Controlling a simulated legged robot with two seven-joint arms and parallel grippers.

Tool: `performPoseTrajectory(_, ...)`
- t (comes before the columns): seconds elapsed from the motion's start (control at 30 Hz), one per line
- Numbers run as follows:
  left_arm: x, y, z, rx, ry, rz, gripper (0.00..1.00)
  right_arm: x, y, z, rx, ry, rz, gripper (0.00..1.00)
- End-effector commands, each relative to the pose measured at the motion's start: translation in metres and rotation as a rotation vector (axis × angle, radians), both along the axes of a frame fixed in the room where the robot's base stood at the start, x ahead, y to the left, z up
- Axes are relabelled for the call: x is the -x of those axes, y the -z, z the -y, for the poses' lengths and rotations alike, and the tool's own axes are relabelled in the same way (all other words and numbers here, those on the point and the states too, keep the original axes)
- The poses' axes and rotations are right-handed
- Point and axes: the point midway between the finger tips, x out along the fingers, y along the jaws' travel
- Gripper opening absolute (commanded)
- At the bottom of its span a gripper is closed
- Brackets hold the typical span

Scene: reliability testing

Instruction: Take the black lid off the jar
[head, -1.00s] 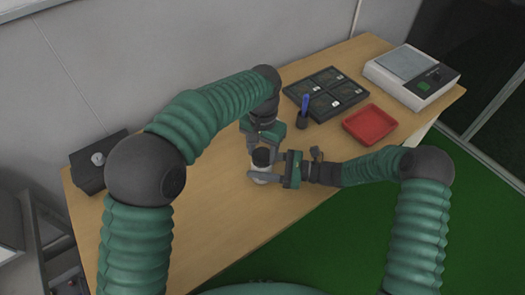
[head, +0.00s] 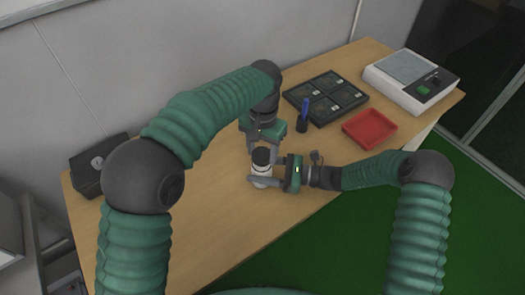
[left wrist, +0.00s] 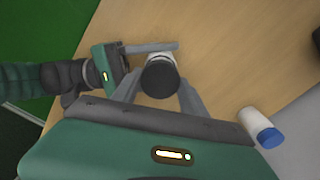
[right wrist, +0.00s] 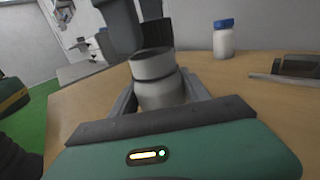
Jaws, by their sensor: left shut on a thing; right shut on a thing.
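The white jar (head: 262,170) stands upright near the middle of the wooden table. Its body also shows between the fingers of my right gripper (right wrist: 160,98), which is shut on it from the right. The round black lid (left wrist: 160,80) is between the fingers of my left gripper (left wrist: 155,90), which comes from above and is shut on it. In the head view the lid (head: 261,156) shows as a dark disc over the white jar. I cannot tell whether a gap separates lid and jar.
A white bottle with a blue cap (right wrist: 223,40) stands close by. A blue pen in a dark holder (head: 303,115), a black compartment tray (head: 326,97), a red tray (head: 370,128) and a scale (head: 411,80) are on the right. A black box (head: 101,163) is at left.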

Motion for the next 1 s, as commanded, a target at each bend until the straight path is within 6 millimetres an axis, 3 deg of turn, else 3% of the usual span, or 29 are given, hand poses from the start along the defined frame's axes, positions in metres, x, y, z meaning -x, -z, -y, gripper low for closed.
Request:
performPoseTrajectory(0.3, 0.0, -0.037, 0.0, 0.001, 0.0, 0.002, 0.02, 0.0, 0.001, 0.0, 0.002, 0.001, -0.001, 0.0)
performPoseTrajectory(0.53, 0.0, -0.04, 0.0, 0.0, 0.0, 0.0, 0.02, 0.0, 0.001, 0.0, 0.002, 0.0, -0.001, 0.0)
performPoseTrajectory(0.57, 0.0, -0.04, 0.0, 0.0, 0.0, 0.0, 0.02, 0.0, 0.001, 0.0, 0.002, 0.0, -0.001, 0.57)
performPoseTrajectory(0.73, 0.0, -0.04, 0.0, 0.0, 0.0, 0.0, 0.02, 0.0, 0.001, 0.0, 0.001, 0.0, -0.001, 0.79)
performPoseTrajectory(1.0, 0.0, -0.04, 0.0, 0.0, 0.0, 0.0, 0.02, 0.0, 0.0, 0.0, 0.0, 0.0, 0.0, 0.8)
